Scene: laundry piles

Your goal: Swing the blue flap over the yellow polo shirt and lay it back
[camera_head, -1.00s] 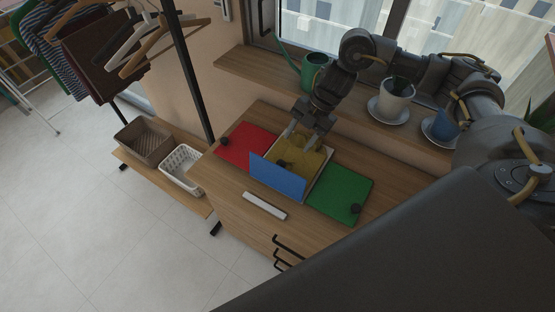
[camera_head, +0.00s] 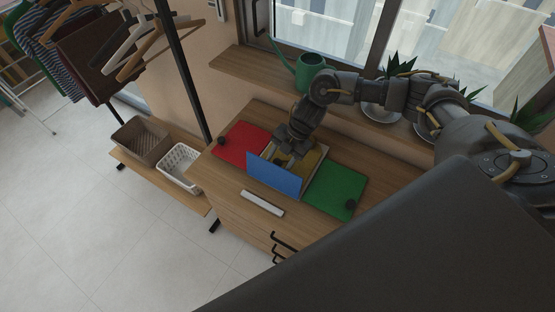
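The blue flap (camera_head: 274,179) stands raised and tilted at the front of the folding board, between the red flap (camera_head: 240,144) on the left and the green flap (camera_head: 335,189) on the right. The yellow polo shirt (camera_head: 313,160) lies on the board behind the blue flap, partly hidden by my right arm and the flap. My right gripper (camera_head: 291,154) is low over the shirt, just behind the blue flap's upper edge. Its fingertips are partly hidden, and I cannot tell whether it touches the flap. My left gripper is out of view.
A white strip (camera_head: 262,203) lies on the wooden dresser top in front of the board. A green watering can (camera_head: 309,70) and potted plants stand on the window sill (camera_head: 238,64). A brown basket (camera_head: 141,142) and a white basket (camera_head: 179,167) sit on the low shelf at left.

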